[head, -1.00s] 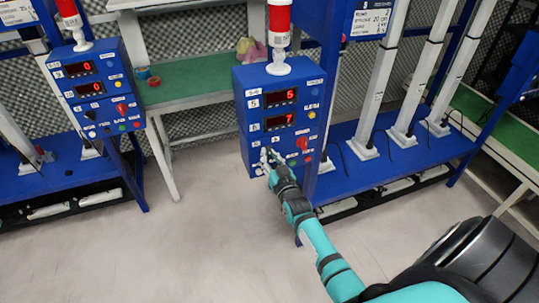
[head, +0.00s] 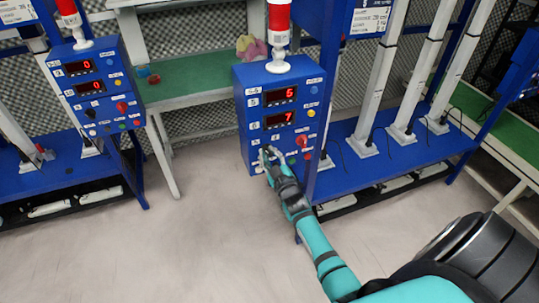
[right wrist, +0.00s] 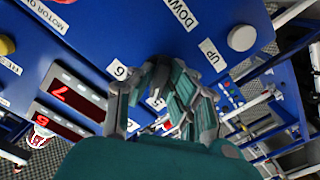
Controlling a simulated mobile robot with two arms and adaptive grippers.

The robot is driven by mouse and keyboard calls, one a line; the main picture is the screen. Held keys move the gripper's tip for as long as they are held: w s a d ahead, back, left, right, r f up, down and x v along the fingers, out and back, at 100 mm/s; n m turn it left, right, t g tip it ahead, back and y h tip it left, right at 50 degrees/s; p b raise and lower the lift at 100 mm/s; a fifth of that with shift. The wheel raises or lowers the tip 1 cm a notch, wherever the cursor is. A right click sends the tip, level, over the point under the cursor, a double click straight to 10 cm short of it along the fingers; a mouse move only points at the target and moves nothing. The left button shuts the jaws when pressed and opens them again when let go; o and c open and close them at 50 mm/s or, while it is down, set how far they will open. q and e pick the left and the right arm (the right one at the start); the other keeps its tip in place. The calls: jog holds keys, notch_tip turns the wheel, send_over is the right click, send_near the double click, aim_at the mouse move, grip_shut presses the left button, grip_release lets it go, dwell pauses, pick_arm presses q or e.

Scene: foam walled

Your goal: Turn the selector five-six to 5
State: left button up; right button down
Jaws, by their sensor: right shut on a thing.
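The blue control box (head: 244,134) stands at the centre of the head view, with red displays reading about 6 and 7. My right gripper (head: 267,154) is at the lower left part of its front face. In the right wrist view, my right gripper (right wrist: 160,92) is shut on the selector five-six, between the label 6 (right wrist: 119,71) and the label 5 (right wrist: 157,102). The fingers hide most of the selector, so I cannot tell which way it points. My left gripper is not in view.
A red button (head: 302,141) sits right of my gripper on the box. In the right wrist view, a white button (right wrist: 242,38) is beside the UP label. A second blue control box (head: 107,116) stands at the left. The floor in front is clear.

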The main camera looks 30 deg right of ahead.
dwell(0.4)
jog(key=c, duration=1.3)
grip_release()
jog(key=v, duration=1.2)
jog(key=shift+s, duration=0.1)
jog(key=shift+f, duration=0.2)
jog(key=s+a+f+g+y, duration=0.1)
jog(key=s+a+f+g, duration=0.3)
jog(key=f, duration=0.6)
jog(key=s+a+f+g+y, duration=0.25)
jog(key=s+f, duration=0.25)
jog(key=f, duration=0.5)
jog(key=s+a+f+g+y, duration=0.1)
jog(key=s+a+f+g, duration=0.3)
jog(key=f, duration=0.6)
jog(key=s+f+g, duration=0.2)
jog(key=s+f, duration=0.2)
jog(key=s, duration=0.5)
jog(key=s+f+g, duration=0.2)
jog(key=s+f, duration=0.3)
jog(key=s, duration=0.4)
jog(key=s+a+f+m+g, duration=0.1)
jog(key=s+f, duration=0.4)
jog(key=s, duration=0.5)
jog(key=shift+s+g, duration=0.15)
jog(key=shift+g, duration=0.3)
